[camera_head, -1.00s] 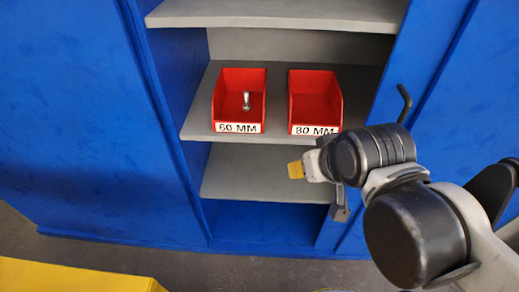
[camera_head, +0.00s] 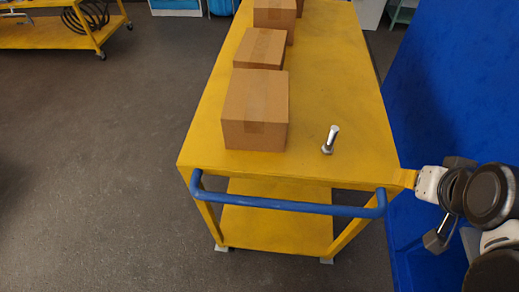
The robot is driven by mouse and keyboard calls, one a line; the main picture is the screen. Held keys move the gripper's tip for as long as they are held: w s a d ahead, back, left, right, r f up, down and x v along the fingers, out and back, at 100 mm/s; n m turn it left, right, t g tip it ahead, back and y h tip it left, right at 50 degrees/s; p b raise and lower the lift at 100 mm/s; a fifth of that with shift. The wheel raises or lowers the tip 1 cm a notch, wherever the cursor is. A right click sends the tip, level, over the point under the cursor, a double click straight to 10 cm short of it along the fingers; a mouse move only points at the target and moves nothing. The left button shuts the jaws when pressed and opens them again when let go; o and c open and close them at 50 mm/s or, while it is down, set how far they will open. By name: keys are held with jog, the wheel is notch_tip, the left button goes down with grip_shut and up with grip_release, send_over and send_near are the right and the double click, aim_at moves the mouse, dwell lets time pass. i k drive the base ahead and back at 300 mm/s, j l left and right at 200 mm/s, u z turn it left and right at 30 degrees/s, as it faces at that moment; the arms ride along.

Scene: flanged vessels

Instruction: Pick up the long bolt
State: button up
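A silver metal bolt (camera_head: 330,140) is on the yellow cart top, near its front right corner. Its head is toward the near side and its shank leans up and away. It is the only bolt in this view, and I cannot judge its length. My gripper (camera_head: 406,178) is at the right, by the cart's front right corner, to the right of the bolt and apart from it.
The yellow cart (camera_head: 212,145) has a blue handle (camera_head: 290,207) along its front. Several cardboard boxes (camera_head: 255,108) stand in a row left of the bolt. A blue cabinet wall (camera_head: 450,80) rises at the right. Cart top around the bolt is clear.

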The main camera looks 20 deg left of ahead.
aim_at(327, 148)
jog(key=u, duration=0.65)
jog(key=k+j+z, duration=0.15)
jog(key=j+z, duration=0.3)
jog(key=k+j+z, duration=0.2)
jog(key=j+z, duration=0.25)
jog(key=k+j+z, duration=0.25)
jog(key=z, duration=0.2)
